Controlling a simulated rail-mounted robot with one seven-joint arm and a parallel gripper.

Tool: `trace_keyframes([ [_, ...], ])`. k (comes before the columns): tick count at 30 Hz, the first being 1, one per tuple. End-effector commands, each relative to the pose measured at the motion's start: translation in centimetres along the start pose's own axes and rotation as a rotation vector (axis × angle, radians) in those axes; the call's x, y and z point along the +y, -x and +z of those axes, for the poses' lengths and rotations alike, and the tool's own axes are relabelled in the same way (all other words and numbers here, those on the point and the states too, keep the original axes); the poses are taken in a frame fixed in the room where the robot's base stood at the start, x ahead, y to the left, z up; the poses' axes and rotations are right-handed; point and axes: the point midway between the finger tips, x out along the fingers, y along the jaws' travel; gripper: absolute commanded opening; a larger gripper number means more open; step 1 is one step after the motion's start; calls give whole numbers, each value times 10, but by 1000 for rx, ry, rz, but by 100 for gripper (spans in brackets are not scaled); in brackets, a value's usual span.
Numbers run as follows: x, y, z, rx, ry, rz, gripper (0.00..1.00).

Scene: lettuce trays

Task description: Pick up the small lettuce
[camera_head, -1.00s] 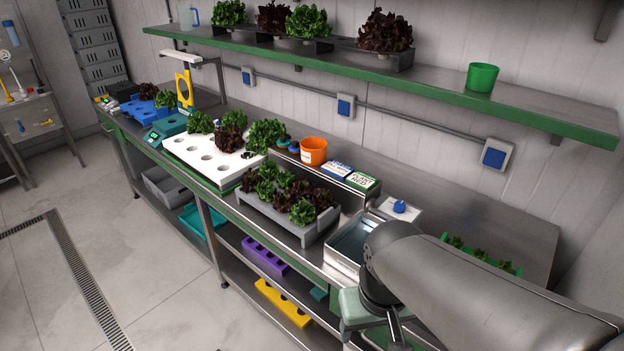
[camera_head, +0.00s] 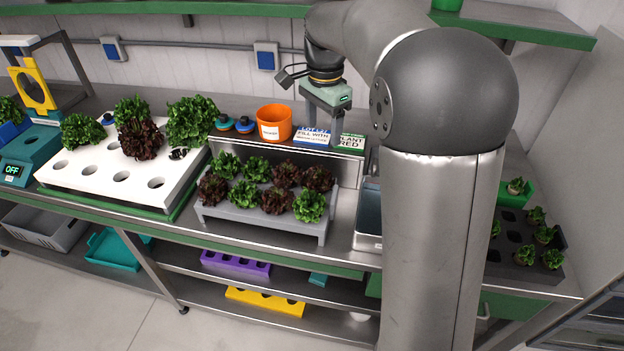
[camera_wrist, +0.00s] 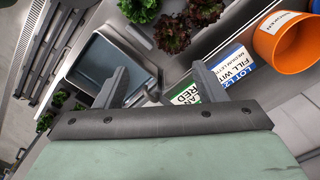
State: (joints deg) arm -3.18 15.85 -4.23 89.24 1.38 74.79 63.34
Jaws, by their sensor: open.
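Several small lettuces (camera_head: 544,234) stand in a dark tray (camera_head: 527,272) at the right, partly hidden by my arm. Larger green and dark red lettuces (camera_head: 275,201) fill a grey tray (camera_head: 262,224) at mid-bench. More large ones (camera_head: 139,139) stand on a white holed board (camera_head: 88,166). My gripper (camera_head: 322,122) points down above the back of the bench, near the sign cards. In the wrist view my gripper (camera_wrist: 160,72) is open, with nothing between its fingers. Green leaves show there at the left edge (camera_wrist: 57,99) and lettuces at the top (camera_wrist: 172,33).
An orange pot (camera_head: 274,123), blue-topped items (camera_head: 244,125) and cards (camera_head: 312,137) stand on a raised ledge close to my gripper. A metal basin (camera_head: 368,217) lies beside the grey tray. A green-edged shelf (camera_head: 140,9) runs above. A scale (camera_head: 30,155) stands at the left.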

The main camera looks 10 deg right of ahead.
Motion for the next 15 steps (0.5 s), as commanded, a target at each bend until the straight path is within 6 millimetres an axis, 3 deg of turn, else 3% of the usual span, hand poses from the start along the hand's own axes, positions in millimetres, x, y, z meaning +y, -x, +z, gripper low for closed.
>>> trace_keyframes([
  [5,-17,-13,-7,0,-82,7,64],
  [15,-16,-82,-7,-1,-82,9,64],
])
